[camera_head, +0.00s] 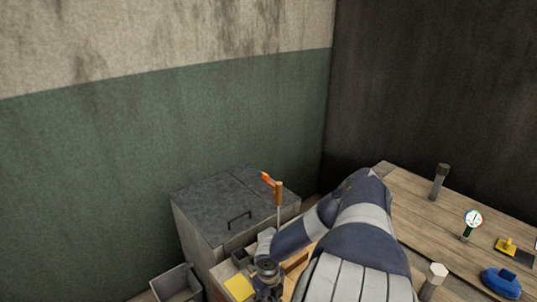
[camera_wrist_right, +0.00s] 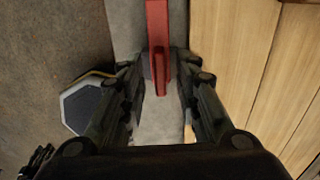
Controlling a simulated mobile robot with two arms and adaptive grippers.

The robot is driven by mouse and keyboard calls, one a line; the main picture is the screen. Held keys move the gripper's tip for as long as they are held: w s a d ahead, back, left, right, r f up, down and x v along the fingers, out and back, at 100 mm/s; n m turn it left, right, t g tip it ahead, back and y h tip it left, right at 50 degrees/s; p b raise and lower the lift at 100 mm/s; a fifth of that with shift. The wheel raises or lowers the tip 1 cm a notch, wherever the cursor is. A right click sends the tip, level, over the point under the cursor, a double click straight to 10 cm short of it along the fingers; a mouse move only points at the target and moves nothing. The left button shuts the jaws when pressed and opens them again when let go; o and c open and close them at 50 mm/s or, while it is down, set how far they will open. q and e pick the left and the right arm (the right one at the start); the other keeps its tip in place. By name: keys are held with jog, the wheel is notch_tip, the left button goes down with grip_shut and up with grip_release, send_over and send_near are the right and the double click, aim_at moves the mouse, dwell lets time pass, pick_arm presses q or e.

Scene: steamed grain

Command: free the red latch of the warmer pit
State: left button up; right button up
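The warmer pit appears to be the grey metal box (camera_head: 205,205) with a dark handle (camera_head: 239,219) on its lid, in the corner in the head view. The red latch (camera_wrist_right: 158,40) is a long red bar in the right wrist view, running from the top edge down between my fingers. My right gripper (camera_wrist_right: 163,80) is open around the bar's lower end, a finger on each side; whether either touches it I cannot tell. In the head view my right gripper (camera_head: 267,283) is low in front of the box, and the latch cannot be made out there. My left gripper is not in view.
An orange-topped upright piece (camera_head: 278,192) stands at the box's right side. A yellow item (camera_head: 239,287) and an open grey bin (camera_head: 177,284) are nearby. The wooden table (camera_head: 405,190) at right holds a gauge (camera_head: 473,219) and a blue object (camera_head: 501,282). A hexagonal piece (camera_wrist_right: 85,106) lies beside my left finger.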

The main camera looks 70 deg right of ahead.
notch_tip(320, 180, up, 11)
jog(key=shift+r, duration=0.15)
dwell(0.7)
